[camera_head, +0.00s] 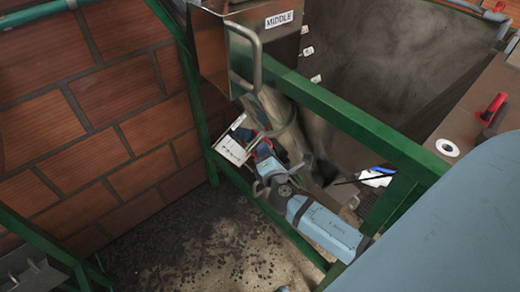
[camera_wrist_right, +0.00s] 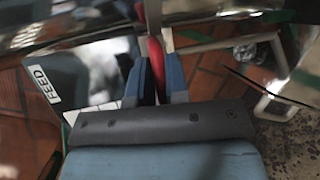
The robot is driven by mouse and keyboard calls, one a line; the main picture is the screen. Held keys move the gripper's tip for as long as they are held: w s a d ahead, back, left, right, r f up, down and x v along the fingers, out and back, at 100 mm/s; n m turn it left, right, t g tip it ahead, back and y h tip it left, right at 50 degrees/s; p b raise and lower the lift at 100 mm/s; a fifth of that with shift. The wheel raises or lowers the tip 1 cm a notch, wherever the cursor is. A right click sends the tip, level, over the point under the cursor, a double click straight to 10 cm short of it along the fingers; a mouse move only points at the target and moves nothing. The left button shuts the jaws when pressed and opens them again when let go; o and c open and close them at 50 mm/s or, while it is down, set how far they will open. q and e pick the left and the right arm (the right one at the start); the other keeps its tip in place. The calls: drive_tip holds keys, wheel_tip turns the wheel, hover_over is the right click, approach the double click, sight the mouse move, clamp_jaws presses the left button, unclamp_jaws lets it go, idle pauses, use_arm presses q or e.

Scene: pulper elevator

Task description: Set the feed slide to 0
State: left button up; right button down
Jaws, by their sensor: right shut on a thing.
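My right gripper (camera_head: 263,160) reaches down beside the green frame in the head view. In the right wrist view its two blue fingers (camera_wrist_right: 155,82) are shut on a narrow red handle (camera_wrist_right: 155,57), which I take for the feed slide's handle. A white sign reading FEED (camera_wrist_right: 40,84) is left of the fingers. In the head view a pale plate or bracket (camera_head: 232,151) is just left of the gripper. The fingers hide much of the handle, and I cannot read any scale marks or the slide's setting. My left gripper is not in view.
A metal box labelled MIDDLE (camera_head: 279,19) with a handle hangs above the gripper. A green frame bar (camera_head: 345,115) runs diagonally beside my arm. A brick wall (camera_head: 90,110) stands left. Another red lever (camera_head: 493,106) is at right. Dark gritty floor lies below.

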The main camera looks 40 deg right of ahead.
drive_tip(key=shift+s+f, duration=0.1)
drive_tip(key=shift+f, duration=0.15)
drive_tip(key=c, duration=1.2)
unclamp_jaws()
drive_tip(key=shift+d+f, duration=0.15)
drive_tip(key=shift+d, duration=0.05)
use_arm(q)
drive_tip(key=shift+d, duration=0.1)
use_arm(e)
drive_tip(key=shift+a, duration=0.1)
drive_tip(key=shift+s, duration=0.1)
use_arm(q)
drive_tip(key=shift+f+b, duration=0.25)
drive_tip(key=shift+b, duration=0.45)
use_arm(e)
drive_tip(key=v, duration=1.3)
drive_tip(key=shift+s, duration=0.25)
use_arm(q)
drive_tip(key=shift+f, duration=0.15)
